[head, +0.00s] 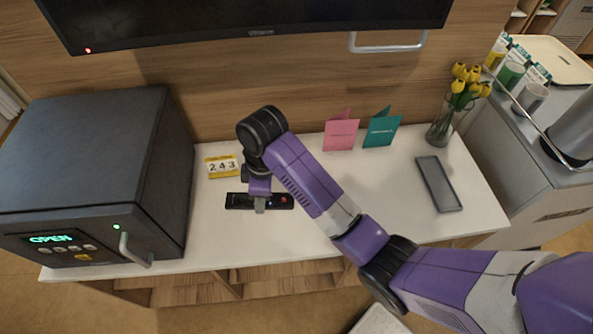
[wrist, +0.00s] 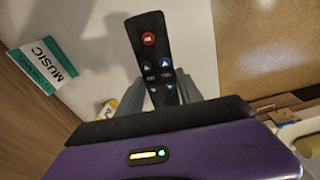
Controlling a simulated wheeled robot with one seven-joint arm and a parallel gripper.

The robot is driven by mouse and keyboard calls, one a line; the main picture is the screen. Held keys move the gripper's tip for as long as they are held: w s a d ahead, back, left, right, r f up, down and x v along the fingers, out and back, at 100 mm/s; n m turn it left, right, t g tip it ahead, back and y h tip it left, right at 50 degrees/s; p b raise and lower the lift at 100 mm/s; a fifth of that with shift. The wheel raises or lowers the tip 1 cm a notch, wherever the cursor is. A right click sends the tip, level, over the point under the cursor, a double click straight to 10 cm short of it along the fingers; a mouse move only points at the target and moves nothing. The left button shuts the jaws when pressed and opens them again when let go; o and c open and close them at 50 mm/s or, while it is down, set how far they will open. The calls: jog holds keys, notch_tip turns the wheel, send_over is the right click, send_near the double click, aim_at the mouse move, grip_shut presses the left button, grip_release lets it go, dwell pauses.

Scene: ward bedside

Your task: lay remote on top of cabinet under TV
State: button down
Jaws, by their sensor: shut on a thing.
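The remote (head: 281,201) is long and black with a red button and several small buttons. My gripper (head: 260,208) is shut on it near its middle, from above, in the head view. The remote lies level, low over or on the white cabinet top (head: 330,222); I cannot tell whether it touches. In the wrist view the remote (wrist: 150,52) sticks out from between the grey fingers (wrist: 165,98), and its other end is hidden by the gripper. The TV (head: 250,18) hangs on the wall above the cabinet.
A dark safe (head: 90,150) stands at the left. A yellow number card (head: 221,167), pink card (head: 341,134), teal card (head: 381,129), vase of yellow flowers (head: 441,125) and dark tray (head: 438,184) stand on the cabinet. The front middle of the top is clear.

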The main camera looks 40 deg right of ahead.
jog(key=r+n, duration=0.2)
jog(key=n, duration=0.1)
jog(key=w+r+n+p, duration=0.1)
jog(key=r+n, duration=0.1)
jog(key=w+r+n+g+p, duration=0.1)
jog(key=n, duration=0.2)
jog(key=shift+w+a+r+n, duration=0.2)
jog(key=shift+a+r+n, duration=0.1)
jog(key=shift+r, duration=0.1)
notch_tip(320, 180, up, 5)
jog(key=n+p, duration=0.1)
jog(key=n, duration=0.4)
jog(key=n+g+p, duration=0.1)
jog(key=n, duration=0.4)
jog(key=shift+f+n, duration=0.2)
jog(key=shift+n, duration=0.2)
jog(key=b, duration=0.7)
send_over(258, 215)
notch_tip(258, 215, down, 13)
jog(key=shift+w+d+r, duration=0.1)
jog(key=shift+r, duration=0.1)
jog(key=shift+f+p, duration=0.35)
jog(key=shift+p, duration=0.4)
jog(key=shift+f, duration=3.35)
